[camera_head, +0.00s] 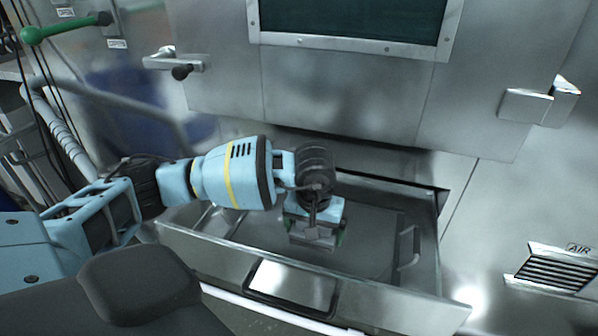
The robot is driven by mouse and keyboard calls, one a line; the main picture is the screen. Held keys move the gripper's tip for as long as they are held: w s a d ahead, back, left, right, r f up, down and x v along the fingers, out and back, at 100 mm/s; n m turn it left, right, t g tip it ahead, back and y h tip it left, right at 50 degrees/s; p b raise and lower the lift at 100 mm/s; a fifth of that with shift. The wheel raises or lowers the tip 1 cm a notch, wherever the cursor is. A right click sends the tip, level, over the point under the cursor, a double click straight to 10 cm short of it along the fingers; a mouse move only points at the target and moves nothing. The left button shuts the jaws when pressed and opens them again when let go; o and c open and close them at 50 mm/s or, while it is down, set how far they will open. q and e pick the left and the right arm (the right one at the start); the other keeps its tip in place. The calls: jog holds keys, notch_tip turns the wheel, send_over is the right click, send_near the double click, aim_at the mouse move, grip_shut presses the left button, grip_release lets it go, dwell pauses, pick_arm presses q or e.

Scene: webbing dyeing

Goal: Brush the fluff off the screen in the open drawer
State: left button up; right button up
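The open drawer (395,300) juts out from the metal cabinet, below the middle of the picture. Inside it lies a flat dark grey panel, which looks like the screen (368,255), with a bar handle (411,247) at its right side. No fluff can be made out on the visible part. My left arm reaches in from the left, and my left gripper (313,238) points down into the drawer, over the screen. Its fingers are small and partly hidden by the wrist, so whether they hold a brush cannot be told. No separate brush is visible. My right gripper is out of view.
The cabinet wall rises behind the drawer, with a dark window (350,18), a left latch handle (175,62) and a right latch (540,103). An air vent (556,270) is at the right. Hoses and a green-handled lever (65,28) are at the left.

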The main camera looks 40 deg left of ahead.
pick_arm(q)
jog(key=shift+r+p, duration=0.55)
jog(key=shift+r, duration=0.65)
